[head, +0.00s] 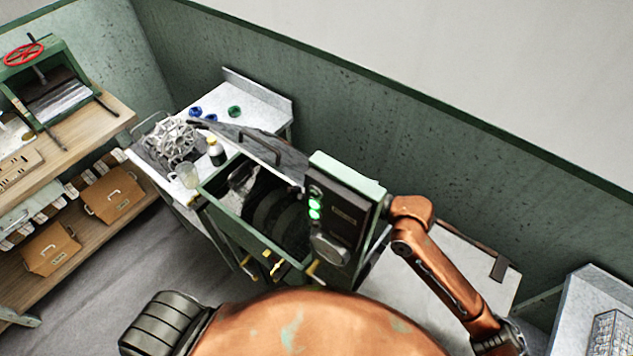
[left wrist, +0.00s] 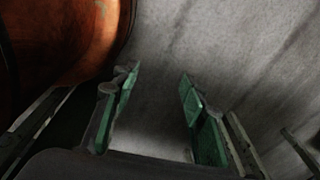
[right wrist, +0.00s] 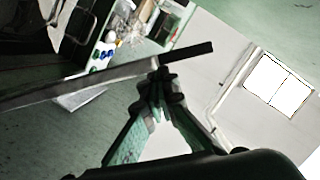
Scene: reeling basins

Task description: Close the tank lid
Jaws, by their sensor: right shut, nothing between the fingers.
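The green tank (head: 228,215) stands in the middle of the head view with its top open and dark rollers inside. Its dark lid (head: 288,158) is raised at the back, with a bar handle on it. My right arm reaches behind the tank's control box, which hides my right gripper in the head view. In the right wrist view my right gripper (right wrist: 160,85) is shut and empty. Its tips are close to a thin bar that looks like the lid's edge (right wrist: 100,80); I cannot tell if they touch. My left gripper (left wrist: 158,95) is open and empty above the floor.
The control box (head: 345,210) with green lights stands on the tank's right side. A grey table (head: 262,112) behind holds a white reel, a bottle and a beaker. A wooden shelf (head: 100,125) is at left, and a grey table (head: 440,265) at right. Green walls close off the back.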

